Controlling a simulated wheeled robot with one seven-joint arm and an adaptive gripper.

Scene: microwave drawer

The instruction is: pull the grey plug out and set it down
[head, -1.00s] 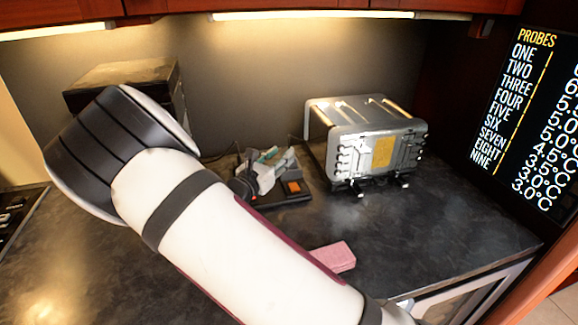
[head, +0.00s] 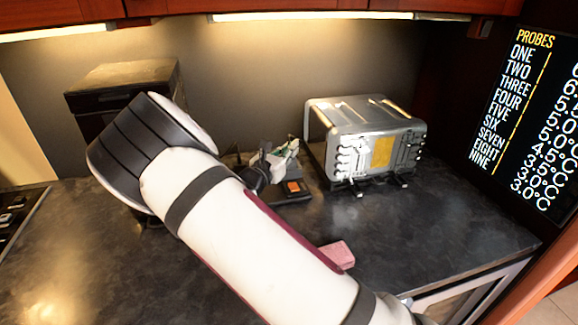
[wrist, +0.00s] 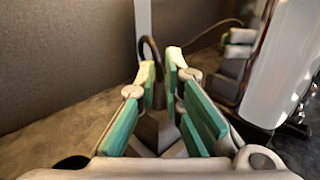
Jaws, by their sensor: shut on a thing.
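My gripper (head: 279,157) is over the black base with an orange switch (head: 293,187) on the worktop. In the wrist view, my gripper's pale-tipped, green-padded fingers (wrist: 162,72) are close together, shut on a dark grey piece, the grey plug (wrist: 159,97), which shows only as a narrow strip between them. A dark cord (wrist: 149,47) loops up from beside the fingertips. In the head view the plug is too small and covered by the gripper to make out. I cannot tell whether it is still seated in a socket.
A silver toaster (head: 365,140) stands close on the right of the gripper. A pink block (head: 338,255) lies near the front, partly behind my arm. A dark box (head: 125,85) stands at the back left. The worktop (head: 450,215) is bare at the right.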

